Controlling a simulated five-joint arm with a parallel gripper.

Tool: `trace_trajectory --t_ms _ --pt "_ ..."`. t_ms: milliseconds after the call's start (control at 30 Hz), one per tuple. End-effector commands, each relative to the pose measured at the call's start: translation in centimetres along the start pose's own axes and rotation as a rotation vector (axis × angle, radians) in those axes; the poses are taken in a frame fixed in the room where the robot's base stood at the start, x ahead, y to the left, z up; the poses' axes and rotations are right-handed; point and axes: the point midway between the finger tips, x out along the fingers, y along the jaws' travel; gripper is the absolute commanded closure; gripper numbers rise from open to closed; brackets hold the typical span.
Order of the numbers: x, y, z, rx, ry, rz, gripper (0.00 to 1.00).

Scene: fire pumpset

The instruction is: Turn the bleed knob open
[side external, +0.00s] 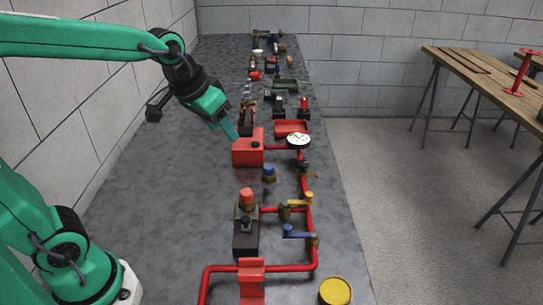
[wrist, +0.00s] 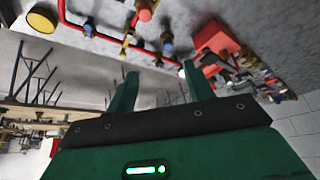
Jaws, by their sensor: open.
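Which fitting is the bleed knob is not marked. Candidates are a small black knob (side external: 255,144) on a red box (side external: 247,155), a blue-topped knob (side external: 268,171) in front of it, and a red knob (side external: 246,195) on a dark block. My gripper (side external: 233,133) appears just left of and above the red box, pointing down; I cannot tell whether it touches. In the wrist view my gripper (wrist: 162,82) has its two green fingers apart with nothing between them. There the red box (wrist: 218,37), blue-topped knob (wrist: 168,48) and red knob (wrist: 145,13) lie beyond the fingers.
Red pipework (side external: 308,225) runs along the right of the bench, with a white gauge (side external: 298,140), a yellow handle (side external: 292,203) and a blue lever (side external: 297,232). A yellow round cap (side external: 335,291) is at the front. Several small parts stand behind. The bench (side external: 150,200) is bare at left.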

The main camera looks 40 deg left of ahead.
Motion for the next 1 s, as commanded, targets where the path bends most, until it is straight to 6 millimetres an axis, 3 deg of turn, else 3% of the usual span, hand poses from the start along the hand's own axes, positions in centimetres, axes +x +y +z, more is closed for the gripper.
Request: trace_trajectory --t_ms 500,800,1000 --pt "9.1 1.5 -8.5 0.000 -0.037 0.010 0.48" --pt "15.9 2.6 -11.9 -0.001 -0.055 0.015 0.48" --pt "19.4 3.1 -13.0 -0.001 -0.062 0.017 0.48"
